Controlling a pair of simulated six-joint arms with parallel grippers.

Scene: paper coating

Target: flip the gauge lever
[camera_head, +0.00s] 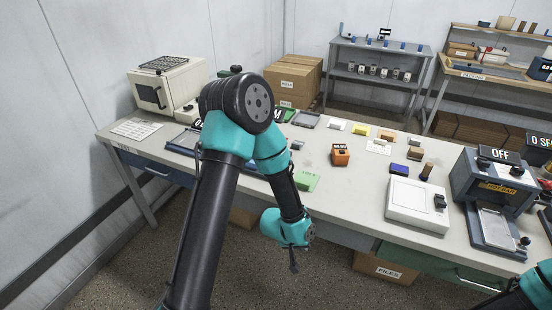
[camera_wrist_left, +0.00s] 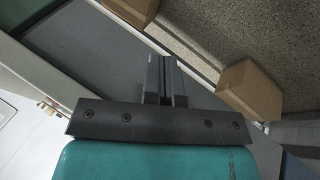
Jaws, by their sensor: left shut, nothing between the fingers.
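The gauge is mostly hidden behind my left arm in the head view. Only the ends of what looks like its black sign (camera_head: 277,116) show either side of the arm, with an "M" on the right. I cannot make out its lever for certain. My left gripper (camera_head: 293,263) hangs in front of the table's front edge, pointing down, well apart from the gauge. In the left wrist view its two fingers (camera_wrist_left: 164,78) are together with nothing between them. Of my right arm only a teal part shows at the bottom right; its gripper is out of view.
The grey table (camera_head: 340,190) holds a white oven-like box (camera_head: 170,85), an orange block (camera_head: 340,154), a green pad (camera_head: 306,181), a white device (camera_head: 416,205) and a press-like machine (camera_head: 492,185) with an "OFF" sign. Cardboard boxes (camera_head: 385,268) stand below. Floor in front is free.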

